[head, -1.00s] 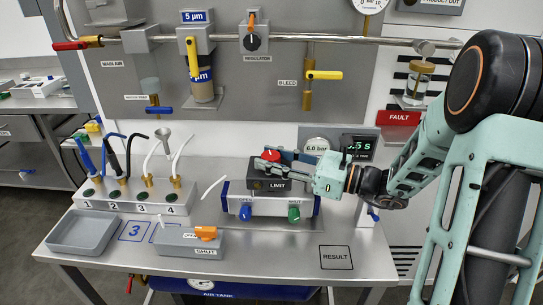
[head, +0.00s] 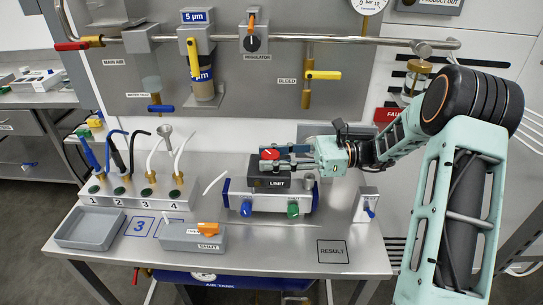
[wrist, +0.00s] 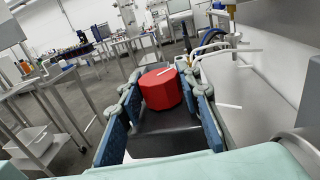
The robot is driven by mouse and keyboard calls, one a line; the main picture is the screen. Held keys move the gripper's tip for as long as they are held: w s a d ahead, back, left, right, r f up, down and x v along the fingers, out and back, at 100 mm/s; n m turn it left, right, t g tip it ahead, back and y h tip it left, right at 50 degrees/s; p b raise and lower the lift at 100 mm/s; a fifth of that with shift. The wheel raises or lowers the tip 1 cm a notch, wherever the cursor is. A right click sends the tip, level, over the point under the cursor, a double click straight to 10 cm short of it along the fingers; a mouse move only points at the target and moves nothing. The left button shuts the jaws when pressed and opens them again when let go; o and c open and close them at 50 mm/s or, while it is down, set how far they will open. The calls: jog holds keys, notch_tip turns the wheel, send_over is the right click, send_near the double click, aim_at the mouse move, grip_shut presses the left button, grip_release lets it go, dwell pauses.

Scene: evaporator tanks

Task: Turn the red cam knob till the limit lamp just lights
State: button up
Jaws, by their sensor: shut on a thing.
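The red cam knob (head: 269,153) sits on top of the dark box (head: 268,183) labelled LIMIT, on the steel bench. It has a white line on its top. In the wrist view the red knob (wrist: 158,90) is between the two blue finger pads, and my gripper (wrist: 161,95) is shut on it. In the head view my gripper (head: 280,157) reaches in level from the right. A small grey round part (head: 309,181) is at the box's right end; I cannot tell if it is the lamp, and no lit lamp shows.
The RESULT square (head: 332,251) is bare.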

jog(key=o, duration=1.2)
jog(key=d, duration=1.2)
jog(key=shift+w, duration=0.4)
